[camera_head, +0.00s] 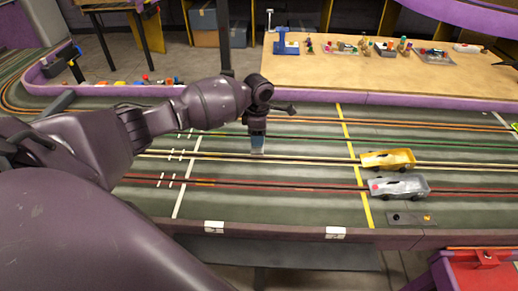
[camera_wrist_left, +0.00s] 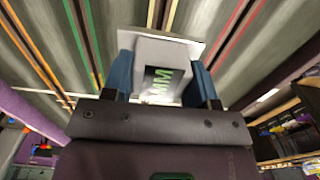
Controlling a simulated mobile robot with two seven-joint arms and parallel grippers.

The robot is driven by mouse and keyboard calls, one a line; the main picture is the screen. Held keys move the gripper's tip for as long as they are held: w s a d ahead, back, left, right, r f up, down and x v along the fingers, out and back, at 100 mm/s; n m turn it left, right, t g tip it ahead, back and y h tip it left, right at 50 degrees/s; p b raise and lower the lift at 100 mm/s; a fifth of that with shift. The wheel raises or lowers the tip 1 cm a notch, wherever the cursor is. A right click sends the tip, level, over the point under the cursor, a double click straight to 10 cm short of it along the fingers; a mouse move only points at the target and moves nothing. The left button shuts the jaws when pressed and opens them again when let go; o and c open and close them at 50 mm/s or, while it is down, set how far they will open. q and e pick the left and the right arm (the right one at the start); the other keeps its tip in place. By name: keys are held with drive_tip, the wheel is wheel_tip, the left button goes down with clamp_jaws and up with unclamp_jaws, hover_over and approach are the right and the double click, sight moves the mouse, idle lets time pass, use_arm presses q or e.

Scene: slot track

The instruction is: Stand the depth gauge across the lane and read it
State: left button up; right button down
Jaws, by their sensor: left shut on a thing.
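My left gripper (camera_head: 257,138) points down over the slot track (camera_head: 300,196), left of the yellow line. In the left wrist view its blue fingers (camera_wrist_left: 160,82) are shut on the depth gauge (camera_wrist_left: 150,52), a pale grey block with a wide light plate at its far end. Its dark display (camera_wrist_left: 160,86) shows green marks like "MM"; no number can be read. In the head view only a small pale part of the gauge (camera_head: 257,151) shows below the fingers, by the tan-slotted lane. I cannot tell whether it touches the track. My right gripper is out of view.
A gold car (camera_head: 388,159) and a silver car (camera_head: 398,187) stand right of the yellow line (camera_head: 355,165). A wooden bench (camera_head: 330,74) with tools and small parts lies behind the track. A red box (camera_head: 482,272) is at front right. The lanes between gripper and cars are clear.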

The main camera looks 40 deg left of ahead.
use_arm(q)
drive_tip(key=shift+f, duration=0.2)
wheel_tip(320, 180, down, 5)
drive_tip(key=shift+f+b, duration=0.2)
drive_tip(key=shift+b, duration=0.55)
drive_tip(key=shift+f, duration=0.15)
drive_tip(key=o, duration=1)
